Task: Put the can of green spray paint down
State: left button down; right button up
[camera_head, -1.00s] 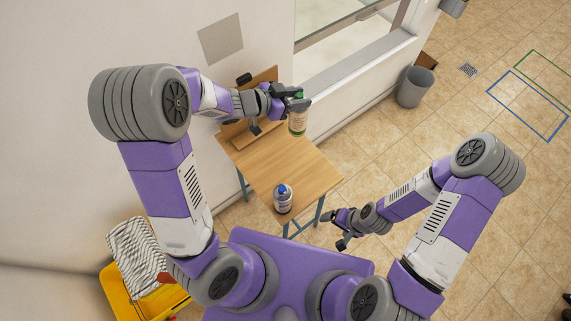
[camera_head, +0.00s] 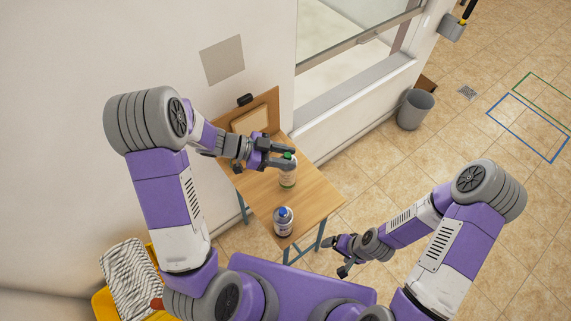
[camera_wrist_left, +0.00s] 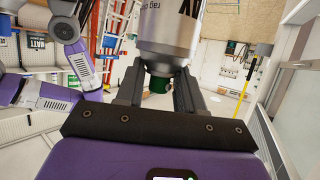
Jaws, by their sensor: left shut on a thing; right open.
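The can of green spray paint (camera_head: 287,178) has a green cap and a pale body. My left gripper (camera_head: 287,158) is shut on it near the top, and the can looks upright over the wooden table (camera_head: 316,197). Whether its base touches the tabletop I cannot tell. In the left wrist view the can (camera_wrist_left: 168,30) shows between the fingers of the left gripper (camera_wrist_left: 160,85), with its green cap (camera_wrist_left: 159,84) between them. My right gripper (camera_head: 338,254) is open and empty, to the right of the table's near end.
A second can with a blue cap (camera_head: 283,220) stands on the near part of the table. A board (camera_head: 254,121) is at the table's back. A yellow mop bucket (camera_head: 104,304) is at lower left, and a grey bin (camera_head: 415,110) stands at right. The tabletop's right side is clear.

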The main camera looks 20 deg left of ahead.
pick_arm(q)
notch_tip(320, 180, down, 3)
jog(key=shift+f+b, duration=0.2)
jog(key=shift+b, duration=0.3)
jog(key=shift+r, duration=0.1)
jog(key=c, duration=0.7)
grip_release()
jog(key=shift+r, duration=0.1)
jog(key=p+v, duration=0.2)
jog(key=v, duration=1)
